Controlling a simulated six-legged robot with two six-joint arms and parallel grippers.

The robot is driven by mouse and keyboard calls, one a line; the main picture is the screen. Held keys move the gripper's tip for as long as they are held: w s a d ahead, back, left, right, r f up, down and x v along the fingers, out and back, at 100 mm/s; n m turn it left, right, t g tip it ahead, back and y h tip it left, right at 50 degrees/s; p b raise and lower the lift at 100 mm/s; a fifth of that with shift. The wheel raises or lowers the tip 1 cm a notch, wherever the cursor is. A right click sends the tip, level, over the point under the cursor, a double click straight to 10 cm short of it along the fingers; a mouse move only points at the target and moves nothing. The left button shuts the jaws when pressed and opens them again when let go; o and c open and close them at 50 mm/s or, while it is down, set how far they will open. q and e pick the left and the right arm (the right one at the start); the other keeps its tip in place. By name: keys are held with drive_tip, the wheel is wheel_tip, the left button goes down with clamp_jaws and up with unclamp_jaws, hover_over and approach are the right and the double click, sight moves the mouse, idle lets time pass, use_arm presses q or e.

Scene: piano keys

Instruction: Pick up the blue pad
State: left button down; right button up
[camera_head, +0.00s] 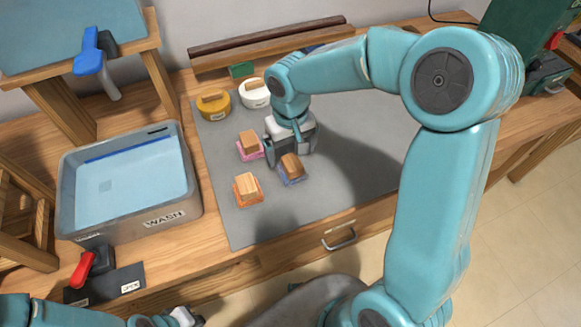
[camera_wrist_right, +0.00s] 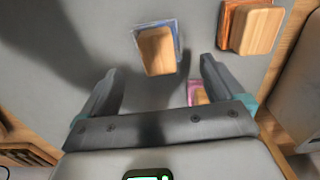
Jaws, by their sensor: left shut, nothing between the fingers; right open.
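The blue pad (camera_head: 294,180) lies on the grey mat (camera_head: 345,185) with a brown wooden block handle on top. My right gripper (camera_head: 288,156) is open just behind and above it in the head view. In the right wrist view the blue pad (camera_wrist_right: 177,42) is ahead of the open fingertips (camera_wrist_right: 158,68), roughly between their lines, with nothing held. My left gripper (camera_head: 185,317) is shut and empty at the bottom edge of the head view, far from the pad; its fingertips are only partly visible.
A pink pad (camera_head: 250,155) and an orange pad (camera_head: 248,200) sit close to the left. Yellow (camera_head: 213,110) and white (camera_head: 255,100) round pieces stand behind. A WASH basin (camera_head: 180,215) with water is further left. The mat's right side is clear.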

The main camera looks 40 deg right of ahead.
sight(290, 158)
drive_tip(key=shift+s+d+f, duration=0.1)
drive_tip(key=shift+s+f, duration=0.15)
drive_tip(key=shift+f, duration=0.4)
drive_tip(key=f, duration=0.5)
drive_tip(key=shift+w+f, duration=0.1)
drive_tip(key=shift+w, duration=0.3)
drive_tip(key=c, duration=1.1)
